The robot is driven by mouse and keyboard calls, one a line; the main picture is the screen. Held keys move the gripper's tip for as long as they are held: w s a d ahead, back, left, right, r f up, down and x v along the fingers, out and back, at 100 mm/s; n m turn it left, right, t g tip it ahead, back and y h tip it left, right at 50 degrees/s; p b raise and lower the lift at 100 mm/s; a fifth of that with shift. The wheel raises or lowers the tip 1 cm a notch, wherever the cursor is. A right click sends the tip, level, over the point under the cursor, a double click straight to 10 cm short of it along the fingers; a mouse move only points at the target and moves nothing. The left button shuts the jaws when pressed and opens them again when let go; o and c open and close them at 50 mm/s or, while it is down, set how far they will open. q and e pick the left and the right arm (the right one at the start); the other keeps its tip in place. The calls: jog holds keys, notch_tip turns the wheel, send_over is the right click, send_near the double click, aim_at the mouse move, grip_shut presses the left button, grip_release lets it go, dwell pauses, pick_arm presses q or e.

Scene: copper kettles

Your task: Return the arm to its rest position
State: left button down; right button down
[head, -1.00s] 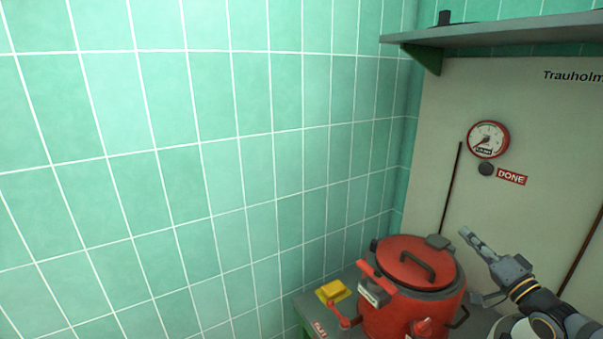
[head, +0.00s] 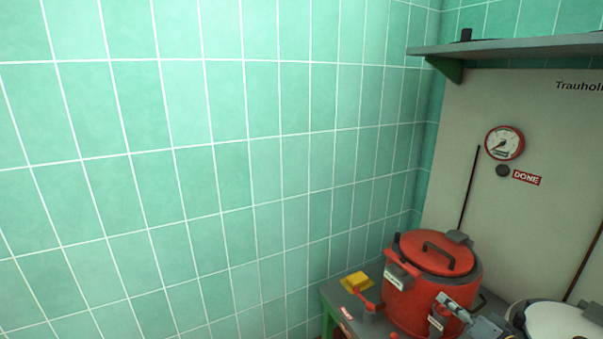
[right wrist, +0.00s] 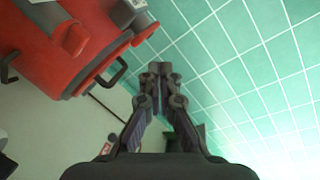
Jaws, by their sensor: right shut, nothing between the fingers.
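My right gripper (head: 446,302) shows at the lower right of the head view, in front of the right side of the red kettle (head: 405,300). Its fingers are together with nothing between them, and the right wrist view also shows the closed fingertips (right wrist: 156,70). In that view the kettle (right wrist: 50,40) lies at the upper left, apart from the fingers. My left gripper is not in view.
A yellow block (head: 356,281) and a red handle stand on the bench left of the kettle. A pale round vessel (head: 560,320) is at the lower right. A gauge (head: 504,143), a DONE label (head: 526,177) and a shelf (head: 520,47) are behind. Green tiles fill the left.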

jog(key=s+a+f+n+g+h, duration=0.2)
jog(key=s+a+f+n+g, duration=0.35)
jog(key=s+a+f, duration=0.65)
jog(key=s+f+g+h, duration=0.3)
jog(key=s+g, duration=0.3)
jog(key=s, duration=0.6)
jog(key=s+d+f+g+p, duration=0.1)
jog(key=s+f, duration=0.1)
jog(key=f, duration=1.1)
jog(key=s+d+f+g+p, duration=0.1)
jog(key=s+d+f, duration=0.1)
jog(key=f, duration=1)
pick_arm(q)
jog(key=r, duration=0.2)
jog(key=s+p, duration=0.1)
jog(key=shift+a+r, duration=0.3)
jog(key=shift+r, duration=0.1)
pick_arm(e)
jog(key=s+d+f, duration=0.1)
jog(key=s+f, duration=1.3)
jog(key=s, duration=0.4)
jog(key=shift+f+g+h, duration=0.3)
jog(key=shift+g, duration=0.05)
